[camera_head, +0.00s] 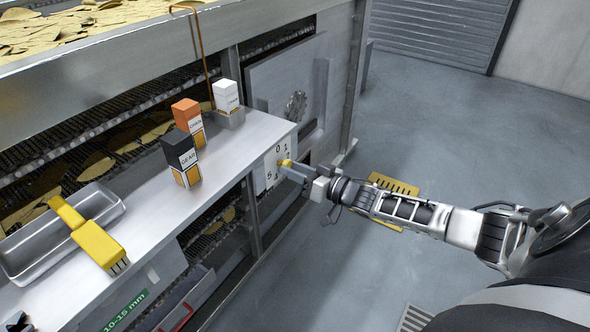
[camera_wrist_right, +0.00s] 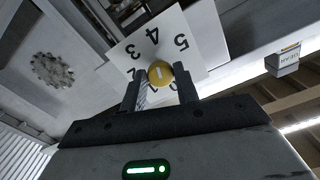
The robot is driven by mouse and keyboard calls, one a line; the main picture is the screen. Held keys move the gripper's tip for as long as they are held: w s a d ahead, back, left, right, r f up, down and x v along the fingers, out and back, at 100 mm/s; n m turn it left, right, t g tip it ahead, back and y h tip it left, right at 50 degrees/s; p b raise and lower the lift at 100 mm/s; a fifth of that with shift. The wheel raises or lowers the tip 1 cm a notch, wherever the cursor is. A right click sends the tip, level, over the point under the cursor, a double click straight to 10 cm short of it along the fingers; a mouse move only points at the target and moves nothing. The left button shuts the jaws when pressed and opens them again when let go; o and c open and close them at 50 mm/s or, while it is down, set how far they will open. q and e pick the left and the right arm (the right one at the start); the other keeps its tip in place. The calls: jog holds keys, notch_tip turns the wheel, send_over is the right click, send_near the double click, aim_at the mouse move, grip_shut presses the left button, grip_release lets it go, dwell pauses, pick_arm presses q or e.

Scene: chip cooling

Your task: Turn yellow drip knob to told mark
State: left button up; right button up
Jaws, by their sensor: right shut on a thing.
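The yellow drip knob (camera_head: 285,163) sits on a white numbered dial plate (camera_head: 269,170) at the right end of the metal shelf. My right gripper (camera_head: 292,168) reaches it from the right and is shut on it. In the right wrist view the knob (camera_wrist_right: 159,73) lies between my two dark fingers, with a pale line across its face. The dial plate (camera_wrist_right: 205,35) shows 5, 4 and 3 clearly above and left of the knob; the lower figures are partly hidden by the fingers. I cannot tell which mark the line points to. My left gripper does not show.
Black (camera_head: 179,150), orange (camera_head: 187,113) and white (camera_head: 226,95) boxes stand on the shelf (camera_head: 225,160). A metal tray (camera_head: 30,255) and a yellow-handled brush (camera_head: 98,243) lie at left. The floor (camera_head: 450,110) at right is open around a yellow grate (camera_head: 394,184).

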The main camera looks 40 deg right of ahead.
dwell(0.3)
jog(key=o, duration=0.9)
jog(key=shift+o, duration=0.2)
jog(key=v, duration=1.6)
jog(key=shift+p, duration=0.4)
